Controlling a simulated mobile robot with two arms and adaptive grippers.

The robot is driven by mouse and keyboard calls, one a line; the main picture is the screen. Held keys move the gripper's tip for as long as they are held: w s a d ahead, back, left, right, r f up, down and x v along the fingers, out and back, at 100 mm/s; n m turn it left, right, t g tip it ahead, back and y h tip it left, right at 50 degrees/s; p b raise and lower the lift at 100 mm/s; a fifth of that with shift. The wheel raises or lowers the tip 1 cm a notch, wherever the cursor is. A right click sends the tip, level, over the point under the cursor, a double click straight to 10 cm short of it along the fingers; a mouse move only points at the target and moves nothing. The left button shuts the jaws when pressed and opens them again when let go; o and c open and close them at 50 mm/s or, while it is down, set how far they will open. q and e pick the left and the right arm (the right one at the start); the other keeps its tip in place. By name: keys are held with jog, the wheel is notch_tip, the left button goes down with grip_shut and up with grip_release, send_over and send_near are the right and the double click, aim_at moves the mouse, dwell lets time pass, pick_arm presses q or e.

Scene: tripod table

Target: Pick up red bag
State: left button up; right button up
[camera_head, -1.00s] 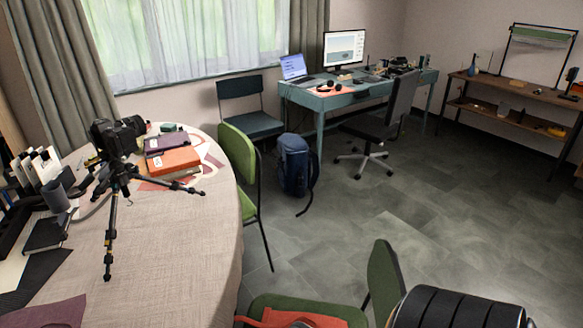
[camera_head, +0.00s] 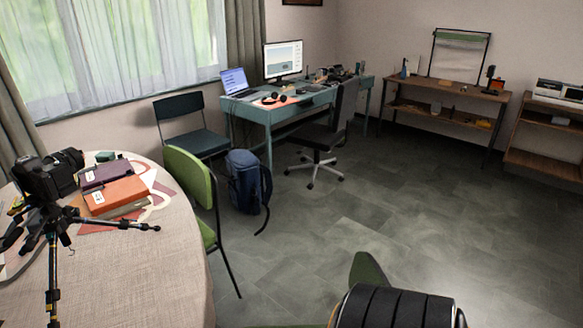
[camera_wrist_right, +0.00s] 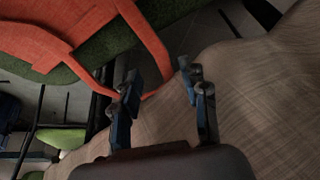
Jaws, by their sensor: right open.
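The red bag (camera_wrist_right: 32,42) shows at the upper left of the right wrist view, on a dark green chair seat (camera_wrist_right: 105,48). Its red strap (camera_wrist_right: 146,38) loops down toward the gripper. My right gripper (camera_wrist_right: 160,75) is open, and the strap's loop appears between its fingertips. I cannot tell whether strap and fingers touch. In the head view the bag is out of frame; a green chair back (camera_head: 368,270) shows at the bottom, next to a black ribbed part of my arm. My left gripper is not in view.
A round table (camera_head: 150,250) with a cloth stands at the left, bearing a camera on a tripod (camera_head: 52,195) and books (camera_head: 116,195). A green chair (camera_head: 190,180) and a blue backpack (camera_head: 247,182) stand beyond it. The floor (camera_head: 400,220) at the right is clear.

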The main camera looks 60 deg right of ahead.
jog(key=shift+w+f, duration=0.1)
jog(key=shift+f, duration=0.2)
jog(key=b+x, duration=0.1)
jog(key=x, duration=0.3)
jog(key=shift+a+f, duration=0.2)
jog(key=shift+f, duration=0.3)
jog(key=shift+c, duration=0.3)
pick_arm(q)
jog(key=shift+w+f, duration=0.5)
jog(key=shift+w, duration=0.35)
pick_arm(e)
grip_shut()
